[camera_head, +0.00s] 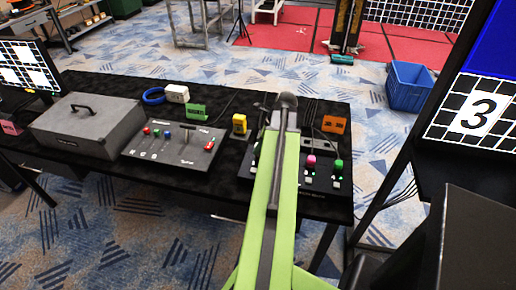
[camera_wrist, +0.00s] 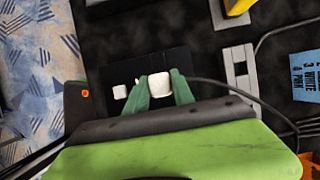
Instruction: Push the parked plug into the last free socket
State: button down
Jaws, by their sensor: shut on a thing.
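In the wrist view my gripper (camera_wrist: 161,80) has its two green fingers on either side of a white plug (camera_wrist: 160,86), shut on it. A dark cable runs from beside the plug to the right. Beyond the fingers lies a flat black block (camera_wrist: 147,64), with a small white square (camera_wrist: 120,92) left of the plug. I cannot tell whether the plug touches the block. In the head view my arm hides the gripper, the white plug and part of the socket panel (camera_head: 325,181). A pink plug (camera_head: 311,161) and a green plug (camera_head: 339,164) stand upright on that panel.
A grey slotted holder (camera_wrist: 238,75) and a blue label (camera_wrist: 306,74) lie right of my gripper. On the black table are a yellow block (camera_head: 239,124), an orange block (camera_head: 334,124), a control panel (camera_head: 173,145) and a grey case (camera_head: 87,126).

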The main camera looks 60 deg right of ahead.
jog(key=shift+f+b, duration=1)
jog(key=shift+f, duration=0.05)
jog(key=c, duration=1)
grip_release()
jog(key=shift+o, duration=0.7)
jog(key=o, duration=0.4)
jog(key=shift+w, duration=0.1)
notch_tip(320, 180, up, 7)
jog(key=p, duration=0.7)
jog(key=shift+r, duration=0.15)
